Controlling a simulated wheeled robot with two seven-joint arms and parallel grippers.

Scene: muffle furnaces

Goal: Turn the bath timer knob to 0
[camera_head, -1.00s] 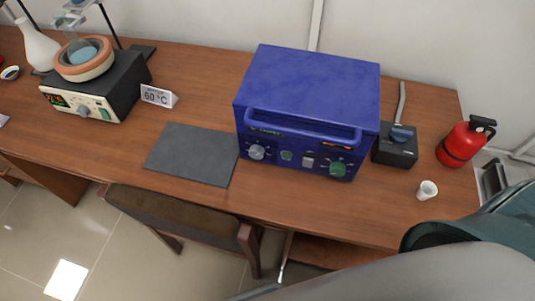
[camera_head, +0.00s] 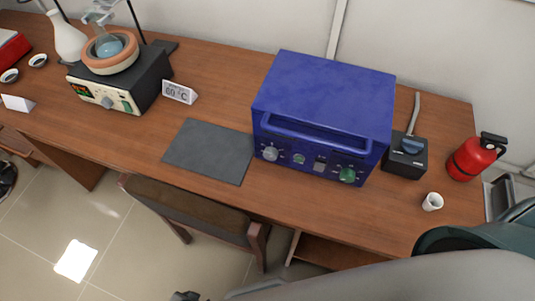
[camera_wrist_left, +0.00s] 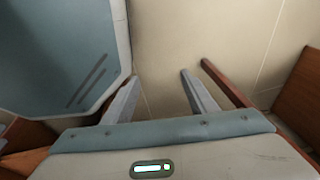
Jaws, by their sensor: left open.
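The heating bath (camera_head: 122,82) stands at the left of the wooden table in the head view, a dark box with a pale front panel and a lit display. A grey knob (camera_head: 107,102) sits on that panel beside a small green control. Its pointer setting is too small to read. A round clay-coloured bowl with a blue-filled flask (camera_head: 108,47) sits on top of the bath. My left gripper (camera_wrist_left: 160,98) is open and empty in the left wrist view, above the floor and clear of the bath. My right gripper is not in view.
A blue furnace (camera_head: 322,115) with several front controls stands mid-table. A grey mat (camera_head: 209,150), a 60 °C sign (camera_head: 179,92), a black switch box (camera_head: 405,157), a white cup (camera_head: 432,201) and a red extinguisher (camera_head: 474,158) share the table. A chair (camera_head: 195,208) stands at the front edge.

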